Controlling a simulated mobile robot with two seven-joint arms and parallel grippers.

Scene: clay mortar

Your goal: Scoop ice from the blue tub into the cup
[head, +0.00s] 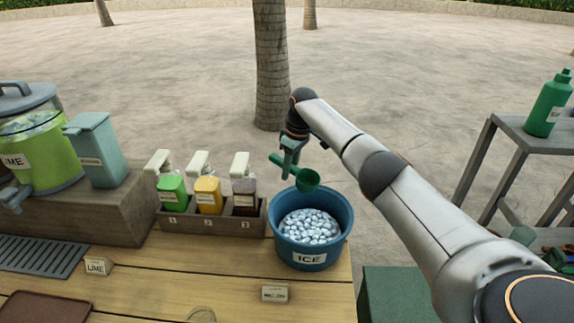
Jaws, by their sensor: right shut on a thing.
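The blue tub (306,261) labelled ICE stands at the right end of the wooden counter, full of ice (309,227). My right gripper (288,166) is shut on the handle of a green scoop (308,180). The scoop's bowl is above the tub's far rim, clear of the ice. I cannot tell whether the scoop holds any ice. My left gripper is not in view.
Three labelled pump bottles (208,195) stand in a wooden rack left of the tub. A green lime dispenser (42,150) and a teal pitcher (97,150) stand on a raised block. A small label card (275,293) is in front of the tub. A metal shelf (520,128) holds a green bottle (549,104).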

